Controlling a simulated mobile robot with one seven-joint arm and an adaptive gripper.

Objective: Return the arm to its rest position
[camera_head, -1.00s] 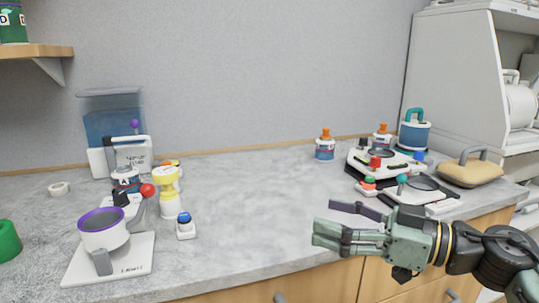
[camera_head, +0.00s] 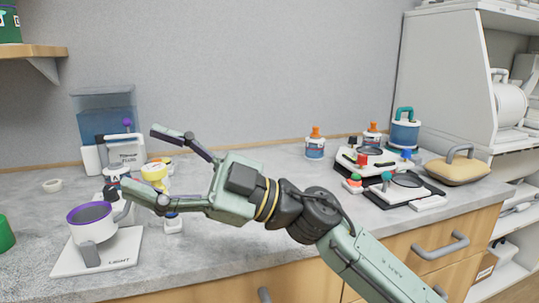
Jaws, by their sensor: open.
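My gripper (camera_head: 140,160) is open, its two fingers spread wide and pointing left, with nothing held between them. It hangs in front of the left part of the counter. My arm reaches in from the lower right. The yellow and white device (camera_head: 156,173) shows between the fingers and is partly hidden. The small white base of a button device (camera_head: 173,226) shows below the lower finger.
A dispenser with a blue tank (camera_head: 105,115) stands at the back left. At the right of the counter (camera_head: 300,175) are two white and black devices (camera_head: 404,190), bottles (camera_head: 315,145), a blue canister (camera_head: 404,133) and a tan handled bag (camera_head: 457,169). The counter's back middle is clear.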

